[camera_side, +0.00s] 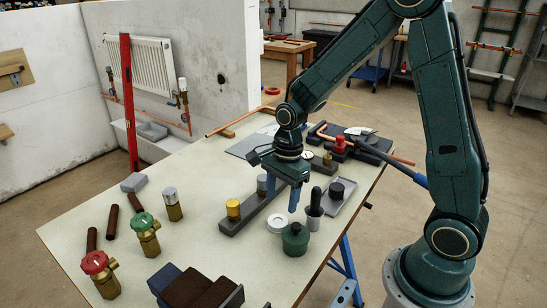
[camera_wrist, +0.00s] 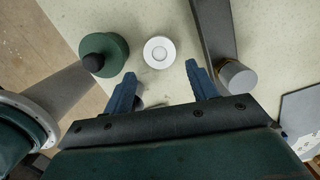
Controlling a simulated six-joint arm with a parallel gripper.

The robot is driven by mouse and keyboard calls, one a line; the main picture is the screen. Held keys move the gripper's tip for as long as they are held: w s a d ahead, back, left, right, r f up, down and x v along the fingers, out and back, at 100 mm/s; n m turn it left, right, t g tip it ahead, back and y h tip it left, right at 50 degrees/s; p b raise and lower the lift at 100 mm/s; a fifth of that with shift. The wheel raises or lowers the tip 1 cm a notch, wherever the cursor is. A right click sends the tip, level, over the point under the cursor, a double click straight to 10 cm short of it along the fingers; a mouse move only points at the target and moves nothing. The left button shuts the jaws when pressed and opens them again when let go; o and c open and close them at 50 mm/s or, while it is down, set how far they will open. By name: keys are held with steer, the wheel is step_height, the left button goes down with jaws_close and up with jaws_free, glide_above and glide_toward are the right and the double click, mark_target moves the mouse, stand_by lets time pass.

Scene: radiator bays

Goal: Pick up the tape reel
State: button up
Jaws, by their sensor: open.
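The tape reel (camera_side: 277,223) is a small white ring lying flat on the table, left of the green pot. In the wrist view the tape reel (camera_wrist: 159,52) shows just beyond and roughly between the two blue fingertips. My gripper (camera_side: 281,194) is above the table, over and slightly behind the reel in the side view. Its blue fingers are apart with nothing between them, and they also show in the wrist view (camera_wrist: 160,70). The whole top of the reel is visible.
The green pot (camera_side: 295,239) with a dark top stands close beside the reel. A dark grey bar (camera_side: 238,222) with a brass-coloured cylinder (camera_side: 233,208) lies on its other side. Red and green valves (camera_side: 97,270) stand at left. The pale table (camera_side: 190,235) is clear between.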

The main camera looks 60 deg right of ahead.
mark_target(278, 220)
steer(key=shift+a+f, duration=0.1)
steer(key=shift+f, duration=0.5)
steer(key=shift+a+f, duration=0.2)
steer(key=shift+f, duration=1.1)
steer(key=shift+a+f, duration=0.2)
steer(key=shift+f, duration=1.05)
steer(key=shift+w, duration=0.1)
steer(key=c, duration=0.6)
